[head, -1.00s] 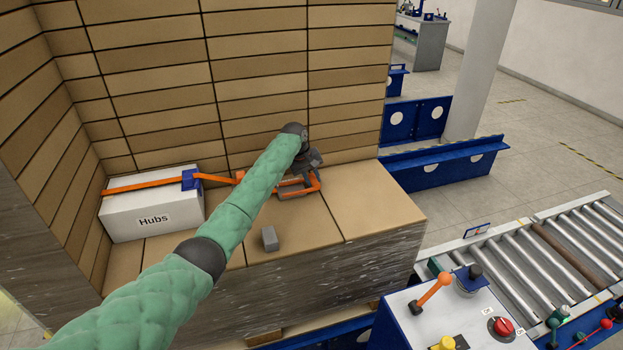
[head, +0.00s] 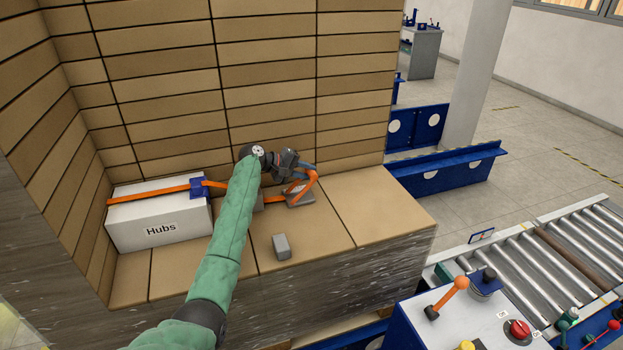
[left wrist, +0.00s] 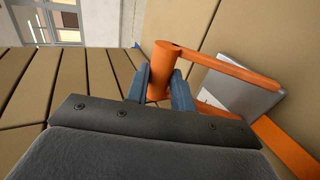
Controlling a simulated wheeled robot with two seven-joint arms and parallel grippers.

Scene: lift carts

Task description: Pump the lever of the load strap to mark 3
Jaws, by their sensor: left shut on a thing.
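The load strap is an orange band (head: 150,194) running over a white box labelled Hubs (head: 160,222) and through a blue buckle (head: 198,188). It leads right to a ratchet with a grey metal body (head: 299,198), also visible in the left wrist view (left wrist: 240,92). The orange lever (head: 307,186) rises from that body at a tilt. My left gripper (head: 304,168) is shut on the lever's round orange grip (left wrist: 161,72), which sits between its blue-grey fingers in the left wrist view. My forearm hides part of the strap. I cannot read any mark scale. My right gripper is out of view.
Stacked brown cartons (head: 250,70) wall the back and left. A small grey block (head: 282,246) stands on the carton top in front of the ratchet. A control panel (head: 470,320) and a roller conveyor (head: 540,265) stand at the right.

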